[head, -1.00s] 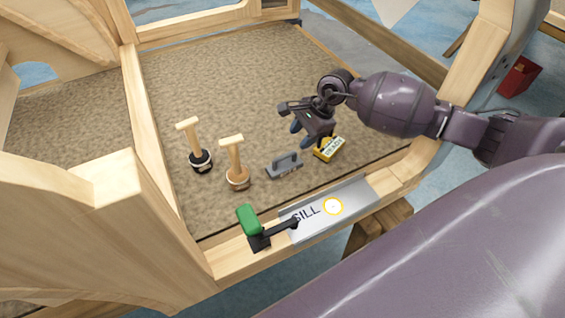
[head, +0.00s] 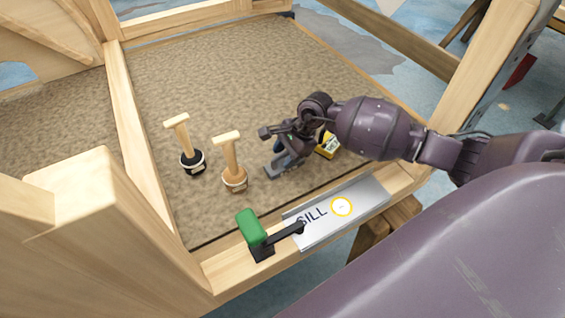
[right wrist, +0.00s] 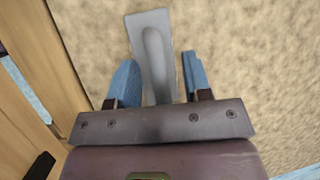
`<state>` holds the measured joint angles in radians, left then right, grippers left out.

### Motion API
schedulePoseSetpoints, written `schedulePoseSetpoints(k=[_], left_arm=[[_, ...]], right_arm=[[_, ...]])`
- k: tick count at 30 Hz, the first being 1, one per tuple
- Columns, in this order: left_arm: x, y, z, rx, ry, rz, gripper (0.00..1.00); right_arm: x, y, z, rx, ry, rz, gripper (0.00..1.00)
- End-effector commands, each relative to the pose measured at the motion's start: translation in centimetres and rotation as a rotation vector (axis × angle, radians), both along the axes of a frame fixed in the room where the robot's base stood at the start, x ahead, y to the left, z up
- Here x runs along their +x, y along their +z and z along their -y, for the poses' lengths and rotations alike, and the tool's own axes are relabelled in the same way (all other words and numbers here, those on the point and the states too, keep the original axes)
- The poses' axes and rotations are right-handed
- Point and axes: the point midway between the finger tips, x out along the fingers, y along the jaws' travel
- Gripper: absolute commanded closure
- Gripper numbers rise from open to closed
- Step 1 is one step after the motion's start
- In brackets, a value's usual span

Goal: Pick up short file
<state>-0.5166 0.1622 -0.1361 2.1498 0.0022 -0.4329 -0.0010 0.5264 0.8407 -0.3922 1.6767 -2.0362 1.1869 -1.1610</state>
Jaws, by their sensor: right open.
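The short file, a grey flat tool with a raised handle (head: 271,172), lies on the brown textured panel, partly hidden by my gripper in the head view. In the right wrist view the file (right wrist: 149,28) points away from the palm, with its handle between the two blue fingers. My right gripper (head: 285,151) is open above the file, one finger on each side of it. The right wrist view also shows that gripper (right wrist: 157,76), with a visible gap between each finger and the handle. I cannot tell how far the fingertips are above the panel. My left gripper is not in view.
Two wooden-handled tools, one with a black base (head: 192,160) and one with a tan base (head: 234,178), stand left of the file. A yellow box (head: 328,149) sits close to its right. A sill plate (head: 325,222) and green-handled clamp (head: 251,229) are on the front beam.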

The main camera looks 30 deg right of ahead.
Motion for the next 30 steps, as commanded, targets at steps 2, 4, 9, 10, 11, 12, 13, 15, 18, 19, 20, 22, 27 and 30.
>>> schedulePoseSetpoints(k=[2,4,9,10,11,12,13,15,18,19,20,22,27,30], left_arm=[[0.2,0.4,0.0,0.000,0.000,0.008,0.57],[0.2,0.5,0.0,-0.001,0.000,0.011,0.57],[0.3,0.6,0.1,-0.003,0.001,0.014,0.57],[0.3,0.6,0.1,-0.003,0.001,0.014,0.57],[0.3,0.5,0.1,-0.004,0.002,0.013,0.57],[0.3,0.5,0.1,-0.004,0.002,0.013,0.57],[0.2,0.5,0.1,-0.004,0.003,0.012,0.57],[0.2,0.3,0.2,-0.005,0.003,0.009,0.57],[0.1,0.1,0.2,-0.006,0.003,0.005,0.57],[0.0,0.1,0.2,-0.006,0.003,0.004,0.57],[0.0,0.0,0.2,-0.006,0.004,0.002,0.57],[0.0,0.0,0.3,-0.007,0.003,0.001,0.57],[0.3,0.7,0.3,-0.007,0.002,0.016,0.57],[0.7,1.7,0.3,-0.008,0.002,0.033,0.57]], right_arm=[[0.1,0.3,0.0,0.000,0.000,0.003,0.55],[0.1,0.3,0.0,0.000,0.000,0.004,0.59],[0.1,0.3,0.0,0.000,0.000,0.003,0.85],[0.1,0.3,0.0,0.000,0.000,0.003,0.90],[0.1,0.3,0.0,0.000,0.000,0.003,0.95],[0.0,0.3,0.0,0.000,0.000,0.003,1.00],[0.0,0.3,0.0,0.000,0.000,0.003,1.00],[0.0,0.3,0.0,0.000,0.000,0.002,1.00],[0.1,0.3,0.0,0.001,0.000,0.003,1.00],[0.1,0.3,0.0,0.001,0.000,0.003,1.00],[0.1,0.3,0.0,0.001,0.000,0.003,1.00],[0.1,0.4,0.0,0.000,0.000,0.003,1.00],[0.3,1.6,0.2,0.000,-0.002,0.009,1.00],[0.6,3.4,0.5,-0.001,-0.004,0.014,1.00]])
